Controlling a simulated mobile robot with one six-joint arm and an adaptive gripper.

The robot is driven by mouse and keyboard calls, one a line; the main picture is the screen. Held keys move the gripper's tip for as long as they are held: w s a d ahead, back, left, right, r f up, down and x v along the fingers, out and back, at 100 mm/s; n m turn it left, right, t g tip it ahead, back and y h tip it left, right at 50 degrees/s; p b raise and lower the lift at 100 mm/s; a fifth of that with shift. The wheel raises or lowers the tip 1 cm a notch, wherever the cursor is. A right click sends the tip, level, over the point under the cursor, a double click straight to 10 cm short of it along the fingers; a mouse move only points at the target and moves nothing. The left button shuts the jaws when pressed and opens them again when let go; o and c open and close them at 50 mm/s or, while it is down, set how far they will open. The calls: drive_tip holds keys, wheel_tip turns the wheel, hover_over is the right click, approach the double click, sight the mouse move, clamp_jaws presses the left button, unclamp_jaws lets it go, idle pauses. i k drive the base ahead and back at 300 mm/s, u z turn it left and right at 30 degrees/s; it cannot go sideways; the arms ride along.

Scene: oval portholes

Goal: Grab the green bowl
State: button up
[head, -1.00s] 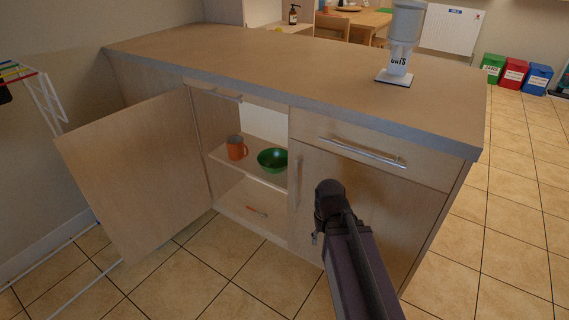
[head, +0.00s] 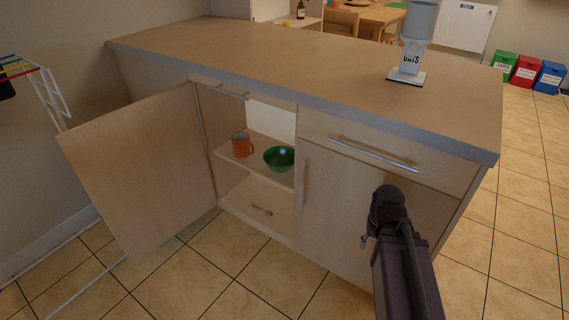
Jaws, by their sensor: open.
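The green bowl (head: 279,158) sits upright on the middle shelf (head: 262,150) inside the open cabinet, near the shelf's right side. An orange mug (head: 241,146) stands just left of it. My gripper (head: 366,240) is in front of the closed cabinet door, to the right of and lower than the bowl, and apart from it. It is open, though its fingers are small and mostly hidden behind my arm. I see nothing held in it.
The open cabinet door (head: 140,170) swings out to the left. The closed door (head: 340,215) and its handle (head: 306,185) lie right of the opening. An oats dispenser (head: 411,55) stands on the countertop (head: 300,65).

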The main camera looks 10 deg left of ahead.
sight(279, 159)
drive_tip(key=z, duration=0.15)
drive_tip(key=k, duration=1.15)
drive_tip(key=u, duration=0.95)
drive_tip(key=i, duration=1.7)
drive_tip(key=u, duration=0.05)
